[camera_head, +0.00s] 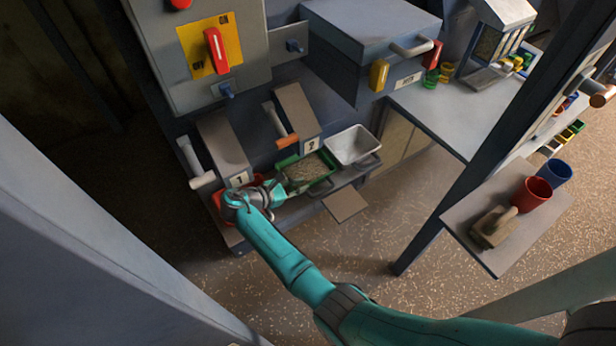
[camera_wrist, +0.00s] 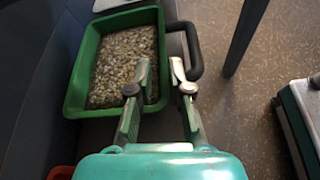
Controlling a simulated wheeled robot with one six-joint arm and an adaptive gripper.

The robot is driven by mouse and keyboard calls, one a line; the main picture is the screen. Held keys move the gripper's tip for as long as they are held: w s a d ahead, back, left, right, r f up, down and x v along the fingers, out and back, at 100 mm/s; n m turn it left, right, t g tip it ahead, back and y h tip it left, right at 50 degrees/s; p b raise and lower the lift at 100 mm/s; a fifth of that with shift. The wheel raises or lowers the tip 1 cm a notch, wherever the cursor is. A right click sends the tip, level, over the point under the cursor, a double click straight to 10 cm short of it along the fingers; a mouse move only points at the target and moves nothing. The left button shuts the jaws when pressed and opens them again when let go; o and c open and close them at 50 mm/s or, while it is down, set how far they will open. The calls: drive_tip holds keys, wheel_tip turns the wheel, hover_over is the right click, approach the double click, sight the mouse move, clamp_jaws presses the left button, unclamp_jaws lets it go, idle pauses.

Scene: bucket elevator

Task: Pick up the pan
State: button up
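A green pan (camera_wrist: 84,75) full of pale grain lies below and ahead of my gripper in the wrist view, its dark looped handle (camera_wrist: 196,52) on its right side. In the head view the green pan (camera_head: 326,183) sits on a ledge under chute 2. My gripper (camera_wrist: 158,84) is open, with a clear gap between its fingers. In the wrist view the left finger overlaps the pan's right part and the right finger shows near the lower end of the handle. I cannot tell whether either touches. My gripper (camera_head: 284,188) is at the pan's near left in the head view.
A white empty pan (camera_head: 353,146) stands right of the green one. A red pan (camera_head: 221,204) is at the left under chute 1 (camera_head: 224,152), partly hidden by my arm. A post (camera_head: 470,180) and a shelf (camera_head: 508,248) with a brush, red cup and blue cup stand right.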

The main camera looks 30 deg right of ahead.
sight(313, 182)
drive_tip(key=x, duration=0.6)
clamp_jaws()
